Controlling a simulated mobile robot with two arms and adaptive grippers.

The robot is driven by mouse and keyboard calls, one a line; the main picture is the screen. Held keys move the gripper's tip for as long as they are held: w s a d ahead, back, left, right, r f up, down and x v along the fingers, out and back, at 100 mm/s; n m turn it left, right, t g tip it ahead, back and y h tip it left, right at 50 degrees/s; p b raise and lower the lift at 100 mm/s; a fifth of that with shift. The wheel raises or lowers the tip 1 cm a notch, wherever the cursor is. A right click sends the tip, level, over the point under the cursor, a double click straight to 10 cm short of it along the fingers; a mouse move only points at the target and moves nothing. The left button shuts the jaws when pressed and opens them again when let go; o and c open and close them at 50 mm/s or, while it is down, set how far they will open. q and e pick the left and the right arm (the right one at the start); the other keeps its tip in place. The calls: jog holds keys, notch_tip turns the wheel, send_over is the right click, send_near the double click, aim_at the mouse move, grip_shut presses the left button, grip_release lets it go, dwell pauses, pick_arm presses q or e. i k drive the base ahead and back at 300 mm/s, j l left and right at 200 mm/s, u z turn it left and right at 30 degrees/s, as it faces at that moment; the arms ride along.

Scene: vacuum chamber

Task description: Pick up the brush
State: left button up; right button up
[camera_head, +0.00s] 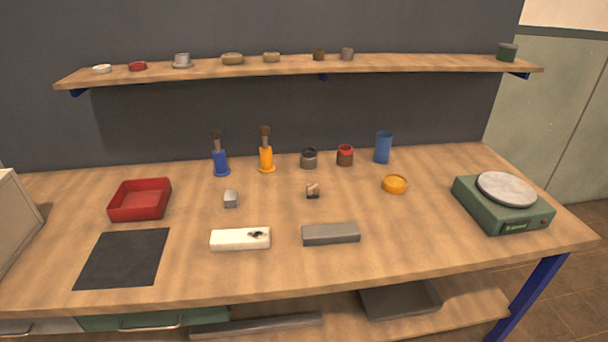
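Two upright objects that look like brushes stand at the back of the wooden table (190,270). One has a blue lower part and a dark brown top, the blue brush (221,163). The other has an orange lower part and a brown top, the orange brush (266,158). They stand side by side with a gap between them. I cannot tell whether the coloured parts are handles or holders. Neither of my grippers is in view.
A red tray (140,212) and black mat (124,258) lie at left. White (226,240) and grey (330,234) blocks lie in front. Small jars, a blue cup (383,148) and a green scale (500,213) stand at right. A shelf (300,66) hangs above.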

aim_at(313, 190)
jog(key=i+l+u, duration=0.2)
jog(key=i+l, duration=0.15)
jog(key=i+l+u, duration=0.2)
jog(key=l, duration=0.3)
jog(key=i, duration=0.1)
